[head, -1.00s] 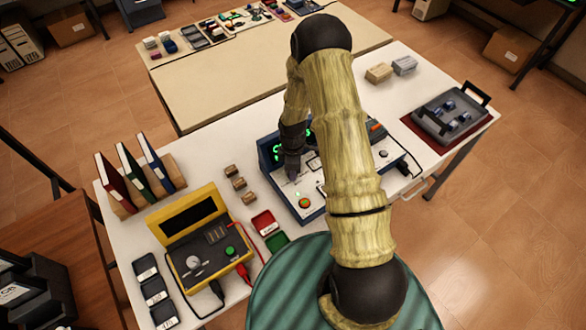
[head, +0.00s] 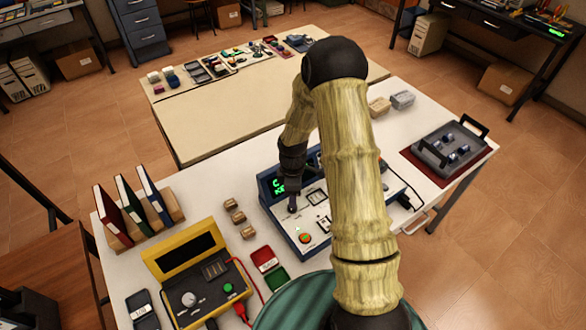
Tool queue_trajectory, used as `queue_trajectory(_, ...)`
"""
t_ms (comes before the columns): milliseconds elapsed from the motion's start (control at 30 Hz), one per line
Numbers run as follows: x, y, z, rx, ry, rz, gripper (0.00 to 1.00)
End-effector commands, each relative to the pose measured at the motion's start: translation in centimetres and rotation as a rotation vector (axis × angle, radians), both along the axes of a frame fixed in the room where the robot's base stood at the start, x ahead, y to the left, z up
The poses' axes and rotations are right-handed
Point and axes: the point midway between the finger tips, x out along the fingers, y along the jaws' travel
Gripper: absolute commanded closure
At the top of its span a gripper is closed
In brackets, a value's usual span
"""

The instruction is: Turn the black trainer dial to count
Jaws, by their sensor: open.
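The blue trainer box (head: 271,212) with a pale top panel sits on the white table, left of my arm in the head view. My gripper (head: 292,188) points down over the left part of the panel. A small black knob-like shape (head: 292,207), seemingly the black dial, shows right under the gripper tip. I cannot tell whether they touch. The fingers are small and dark, and the dial's markings are unreadable. My arm hides the middle of the trainer.
A yellow instrument case (head: 153,258) with its own grey dial (head: 189,299) stands front left. Binders (head: 133,202) stand left; a grey tray (head: 425,147) lies far right.

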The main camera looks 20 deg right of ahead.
Motion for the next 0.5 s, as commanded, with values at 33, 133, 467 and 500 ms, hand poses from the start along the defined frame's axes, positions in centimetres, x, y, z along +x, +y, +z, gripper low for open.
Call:
queue_trajectory(33,0.1,-0.1,0.8,0.0,-0.003,-0.001,0.48)
queue_trajectory(133,0.3,-0.1,2.6,0.0,-0.005,-0.002,0.48)
queue_trajectory(467,0.5,-0.2,8.7,0.0,-0.004,-0.001,0.48)
queue_trajectory(500,0.6,-0.2,9.4,-0.001,-0.005,-0.002,0.48)
